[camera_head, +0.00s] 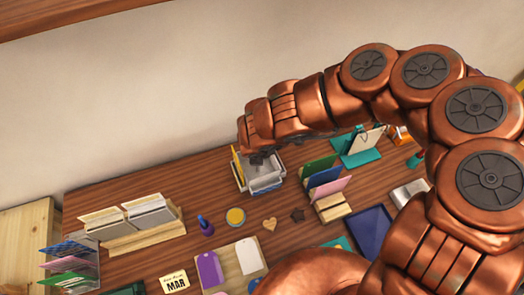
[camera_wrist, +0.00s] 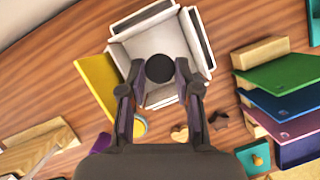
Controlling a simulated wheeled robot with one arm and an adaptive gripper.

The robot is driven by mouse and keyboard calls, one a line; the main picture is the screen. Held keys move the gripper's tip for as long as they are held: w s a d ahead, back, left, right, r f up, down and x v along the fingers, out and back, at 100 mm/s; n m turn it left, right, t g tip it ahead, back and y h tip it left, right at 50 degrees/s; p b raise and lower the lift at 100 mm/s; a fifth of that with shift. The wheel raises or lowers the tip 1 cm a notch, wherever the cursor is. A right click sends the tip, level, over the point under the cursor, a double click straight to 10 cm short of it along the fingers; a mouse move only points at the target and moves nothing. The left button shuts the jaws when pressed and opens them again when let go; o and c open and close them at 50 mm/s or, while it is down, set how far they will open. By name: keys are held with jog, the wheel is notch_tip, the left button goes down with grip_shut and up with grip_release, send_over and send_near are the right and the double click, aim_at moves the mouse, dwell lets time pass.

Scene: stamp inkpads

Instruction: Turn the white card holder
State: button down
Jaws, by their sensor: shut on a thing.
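The white card holder (camera_head: 268,184) stands on the wooden table near the back, below my gripper (camera_head: 257,158) in the head view. In the wrist view, the holder (camera_wrist: 172,42) is a white open box with dark-edged panels on its sides and a yellow card (camera_wrist: 99,82) at its left. My gripper (camera_wrist: 160,74) reaches down over the box with a finger on either side of a dark round knob (camera_wrist: 160,68). The fingers are closed on the holder at this knob; their exact contact is partly hidden.
A green and purple card rack (camera_head: 325,182) stands close to the right. A wooden rack with pale cards (camera_head: 130,222) is at left. Some bare table shows left of the holder.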

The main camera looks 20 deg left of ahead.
dwell(0.5)
jog(key=c, duration=0.8)
grip_release()
jog(key=v, duration=1.2)
jog(key=shift+s+a+f, duration=0.1)
jog(key=shift+a, duration=0.05)
